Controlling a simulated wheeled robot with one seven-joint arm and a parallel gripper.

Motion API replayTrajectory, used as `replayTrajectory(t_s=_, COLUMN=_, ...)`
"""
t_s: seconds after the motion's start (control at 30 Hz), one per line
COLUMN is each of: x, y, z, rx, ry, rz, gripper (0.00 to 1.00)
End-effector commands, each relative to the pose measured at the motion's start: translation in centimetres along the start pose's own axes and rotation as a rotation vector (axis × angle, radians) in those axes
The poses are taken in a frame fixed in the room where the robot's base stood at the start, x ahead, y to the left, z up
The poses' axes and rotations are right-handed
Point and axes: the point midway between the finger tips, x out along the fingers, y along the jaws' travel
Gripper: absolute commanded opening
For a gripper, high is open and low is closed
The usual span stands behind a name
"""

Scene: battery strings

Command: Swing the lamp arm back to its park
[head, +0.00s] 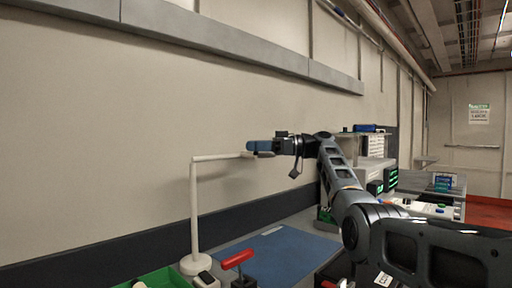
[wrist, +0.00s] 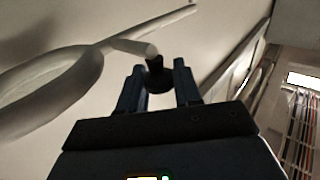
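The lamp is a white post (head: 194,215) on a round base, with a thin white arm (head: 220,157) reaching right from its top. The lamp arm also shows in the wrist view (wrist: 130,46), ending at a dark knob (wrist: 158,76). My gripper (head: 258,146) is at the free end of the lamp arm, its blue fingers pointing left. In the wrist view the two fingers (wrist: 159,85) stand on either side of the knob, with little or no gap. I cannot tell whether they press on it.
Below lie a blue mat (head: 275,250), a red-handled tool (head: 238,259) and a green tray (head: 155,279). The wall (head: 100,130) runs close behind the lamp. Equipment with green displays (head: 390,180) stands to the right. The air above the mat is free.

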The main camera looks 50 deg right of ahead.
Motion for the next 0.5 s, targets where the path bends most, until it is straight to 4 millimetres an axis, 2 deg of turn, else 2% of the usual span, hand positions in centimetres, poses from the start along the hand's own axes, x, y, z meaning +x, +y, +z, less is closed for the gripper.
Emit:
replayTrajectory(t_s=0.03, x=0.12, y=0.17, z=-0.75, rx=-0.008, ry=0.007, rz=0.011, gripper=0.34)
replayTrajectory(t_s=0.23, x=0.13, y=0.14, z=-0.72, rx=-0.008, ry=0.007, rz=0.009, gripper=0.53)
replayTrajectory(t_s=0.5, x=-0.10, y=0.15, z=-0.36, rx=-0.004, ry=0.004, rz=0.009, gripper=0.54)
